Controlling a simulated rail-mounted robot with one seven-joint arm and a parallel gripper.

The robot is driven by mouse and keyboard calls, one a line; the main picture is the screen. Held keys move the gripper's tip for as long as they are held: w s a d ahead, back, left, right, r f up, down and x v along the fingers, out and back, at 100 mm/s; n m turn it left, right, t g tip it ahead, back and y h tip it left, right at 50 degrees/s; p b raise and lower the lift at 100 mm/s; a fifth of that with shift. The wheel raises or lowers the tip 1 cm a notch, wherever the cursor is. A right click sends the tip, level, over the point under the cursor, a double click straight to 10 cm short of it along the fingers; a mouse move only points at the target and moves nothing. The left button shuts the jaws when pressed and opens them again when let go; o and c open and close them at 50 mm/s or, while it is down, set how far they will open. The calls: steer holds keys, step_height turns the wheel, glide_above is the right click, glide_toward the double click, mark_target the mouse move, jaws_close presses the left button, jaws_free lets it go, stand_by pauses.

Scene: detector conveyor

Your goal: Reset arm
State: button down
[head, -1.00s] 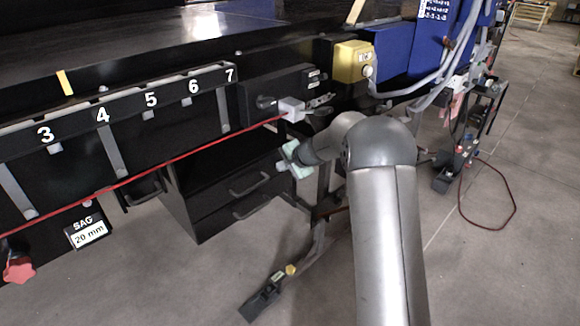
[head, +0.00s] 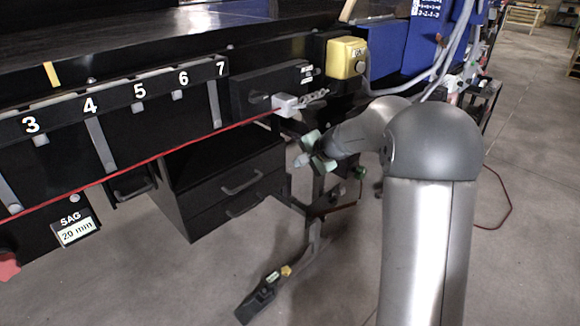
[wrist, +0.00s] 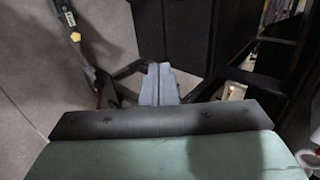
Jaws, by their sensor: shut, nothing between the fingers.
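My arm (head: 428,240) rises at the right of the head view and bends at a rounded grey joint toward the machine. My gripper (head: 301,161) is at its far end, in front of the black machine side and below the white block. It is small there and partly hard to make out. In the wrist view, the two grey fingers of my gripper (wrist: 158,84) lie side by side, shut, with nothing seen between them. The pale green and dark gripper body fills the bottom of that view.
A red cord (head: 150,158) runs along the machine to a white block (head: 285,103). A black drawer unit (head: 225,185) is left of my gripper. A yellow button box (head: 346,57) sits above. A foot pedal (head: 258,302) is below.

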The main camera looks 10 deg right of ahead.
steer(key=s+a+r+n+g+p, duration=0.1)
steer(key=s+a+r+n+p, duration=0.15)
steer(key=s, duration=0.25)
steer(key=s+a+r+n+g+p, duration=0.1)
steer(key=s+r+p, duration=0.15)
steer(key=s, duration=0.35)
steer(key=s+d+r+n+g+h+p, duration=0.1)
steer(key=s+n+p, duration=0.1)
steer(key=s, duration=0.8)
steer(key=s+r+n+g+h+p, duration=0.2)
steer(key=s+n+p, duration=0.1)
steer(key=s, duration=0.7)
steer(key=s+d+r+n+g+h+p, duration=0.1)
steer(key=s+n+g+h+p, duration=0.1)
steer(key=s, duration=0.8)
steer(key=shift+d+r+n+p, duration=0.3)
steer(key=shift+r+n+p, duration=0.05)
steer(key=shift+p, duration=0.2)
steer(key=shift+s, duration=0.1)
